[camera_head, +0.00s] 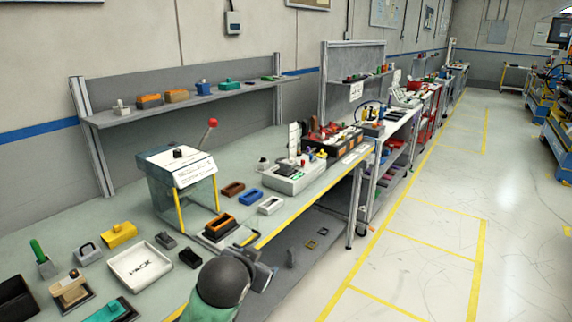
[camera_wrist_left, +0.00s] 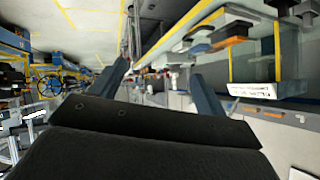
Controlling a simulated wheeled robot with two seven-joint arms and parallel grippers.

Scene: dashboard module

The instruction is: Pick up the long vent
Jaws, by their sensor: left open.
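I cannot tell for certain which part is the long vent. Several rectangular frame-like parts lie near the workbench's front edge in the head view: a brown one (camera_head: 233,189), a blue one (camera_head: 252,196), a white one (camera_head: 270,206) and an orange one (camera_head: 221,225) on a dark base. My left gripper (camera_head: 262,268) is in front of the bench edge, apart from these parts. In the left wrist view its two fingers (camera_wrist_left: 160,85) are spread with nothing between them. My right gripper is not in view.
The green-grey workbench (camera_head: 130,242) holds a box with a red-knobbed lever (camera_head: 175,180), a white tray (camera_head: 140,267) and a grey fixture (camera_head: 295,177). A shelf (camera_head: 190,103) with small parts stands behind. The floor at right (camera_head: 430,220) is clear.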

